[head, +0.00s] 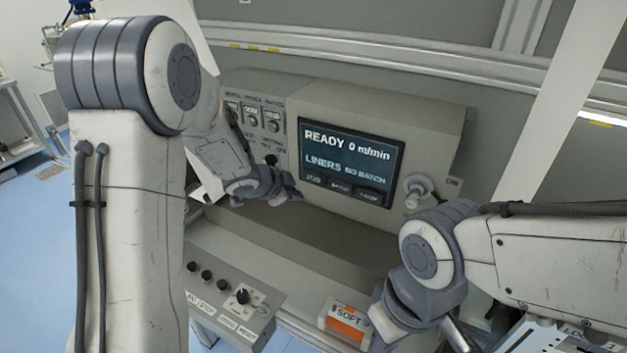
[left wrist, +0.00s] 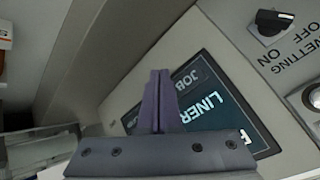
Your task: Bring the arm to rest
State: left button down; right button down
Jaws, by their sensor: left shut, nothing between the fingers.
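My left arm comes in from the left in the head view. Its gripper (head: 284,186) is in front of the grey control panel (head: 335,103), left of the screen (head: 350,162). In the left wrist view the left gripper's two dark fingers (left wrist: 158,80) are together with nothing between them, in front of the screen (left wrist: 205,105). I cannot tell whether they touch the panel. My right arm comes in from the right, with its wrist low in front of the panel; its fingers cannot be made out.
The screen reads READY 0 m/min. A knob (head: 417,190) sits right of it, and switches (head: 251,115) sit upper left. A lower button box (head: 232,300) has a small lever. An orange and white SOFT box (head: 346,320) lies near my right wrist. A dark rotary switch (left wrist: 273,22) shows in the left wrist view.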

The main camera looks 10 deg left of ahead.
dwell(0.5)
pick_arm(q)
jog(key=s+d+n+g+y+b, duration=0.1)
jog(key=s+d+g, duration=0.1)
jog(key=s, duration=0.9)
jog(key=s+d+n+g+b, duration=0.2)
jog(key=s+d, duration=0.3)
jog(key=s, duration=0.7)
jog(key=s+d+n+g+y+b, duration=0.1)
jog(key=s+d+g, duration=0.3)
jog(key=s, duration=0.8)
jog(key=shift+r+n+y+b, duration=0.15)
jog(key=shift+n+y+b, duration=0.15)
jog(key=shift+n, duration=0.2)
